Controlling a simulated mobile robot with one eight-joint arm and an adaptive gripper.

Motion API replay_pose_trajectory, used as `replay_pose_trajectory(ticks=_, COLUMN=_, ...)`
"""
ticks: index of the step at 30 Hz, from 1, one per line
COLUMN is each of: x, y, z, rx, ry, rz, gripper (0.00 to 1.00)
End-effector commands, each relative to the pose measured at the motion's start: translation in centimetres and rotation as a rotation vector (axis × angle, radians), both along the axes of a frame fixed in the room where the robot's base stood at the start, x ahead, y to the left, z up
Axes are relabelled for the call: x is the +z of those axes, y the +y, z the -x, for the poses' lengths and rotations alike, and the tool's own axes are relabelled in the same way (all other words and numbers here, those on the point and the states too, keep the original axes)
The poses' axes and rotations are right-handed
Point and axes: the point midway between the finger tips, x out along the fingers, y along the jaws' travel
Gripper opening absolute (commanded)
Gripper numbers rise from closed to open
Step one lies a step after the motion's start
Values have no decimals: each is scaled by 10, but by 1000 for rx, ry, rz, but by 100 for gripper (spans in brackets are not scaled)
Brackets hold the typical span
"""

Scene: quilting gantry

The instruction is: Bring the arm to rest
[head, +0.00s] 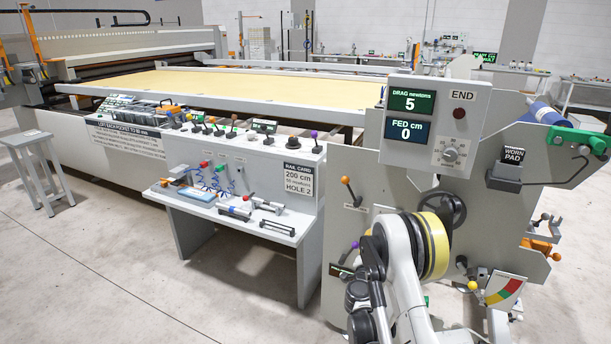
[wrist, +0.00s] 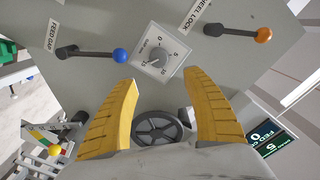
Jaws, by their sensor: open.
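My gripper (wrist: 162,80) shows in the wrist view as two yellow ribbed fingers spread wide apart, with nothing held between them. A black handwheel (wrist: 158,128) lies in the gap between the fingers. It also shows in the head view (head: 447,209), on the grey machine end panel (head: 345,225). My white arm rises in front of that panel in the head view. A yellow and black round part there is close to my arm's end, and I cannot make out the fingertips in that view.
Near my gripper are a dial (wrist: 156,60), a blue-knobbed feed gap lever (wrist: 120,55) and an orange-knobbed wheel lock lever (wrist: 263,35). A display box (head: 433,125) reads drag 5, fed 0. A tool table (head: 290,238) and stool (head: 28,137) stand left; open floor lies in front.

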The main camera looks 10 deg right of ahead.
Motion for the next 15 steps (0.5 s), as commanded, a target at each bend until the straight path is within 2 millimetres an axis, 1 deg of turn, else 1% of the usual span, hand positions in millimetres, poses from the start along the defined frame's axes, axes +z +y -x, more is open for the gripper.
replay_pose_trajectory(ticks=2, x=14, y=0, z=0, rx=-6, ry=23, rz=7, gripper=58)
replay_pose_trajectory(ticks=4, x=33, y=0, z=0, rx=-14, ry=65, rz=19, gripper=58)
replay_pose_trajectory(ticks=8, x=81, y=1, z=11, rx=-28, ry=186, rz=50, gripper=58)
replay_pose_trajectory(ticks=9, x=96, y=2, z=17, rx=-28, ry=230, rz=60, gripper=58)
replay_pose_trajectory(ticks=11, x=116, y=5, z=27, rx=-24, ry=296, rz=73, gripper=58)
replay_pose_trajectory(ticks=12, x=128, y=8, z=35, rx=-17, ry=342, rz=84, gripper=58)
replay_pose_trajectory(ticks=14, x=145, y=12, z=50, rx=-3, ry=410, rz=98, gripper=58)
replay_pose_trajectory(ticks=15, x=156, y=16, z=61, rx=11, ry=455, rz=108, gripper=58)
